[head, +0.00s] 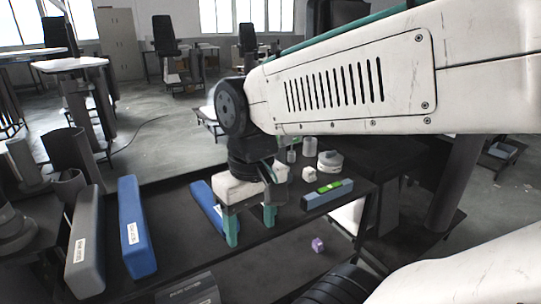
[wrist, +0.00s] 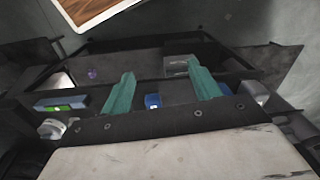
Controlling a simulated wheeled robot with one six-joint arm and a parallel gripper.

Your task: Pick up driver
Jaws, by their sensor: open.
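No part carries a readable "driver" label, so I cannot tell which thing is the driver. My gripper (head: 250,231) has two teal fingers, spread apart over the dark table, with nothing seen between the tips. In the wrist view the open fingers (wrist: 161,68) point away from the camera. A small blue piece (wrist: 153,101) shows between them, seemingly the end of the short blue bar (head: 203,203), which my gripper partly hides in the head view. A grey-blue block with a green part (head: 319,199) lies right of my gripper; it also shows in the wrist view (wrist: 50,109).
A long blue bar (head: 134,240) and a grey bar (head: 86,250) lie at left. A white round part (head: 330,163), a small white cube (head: 309,174) and a grey cylinder (head: 309,146) stand behind the block. A purple cube (head: 318,245) lies lower. A dark box (head: 192,290) is in front.

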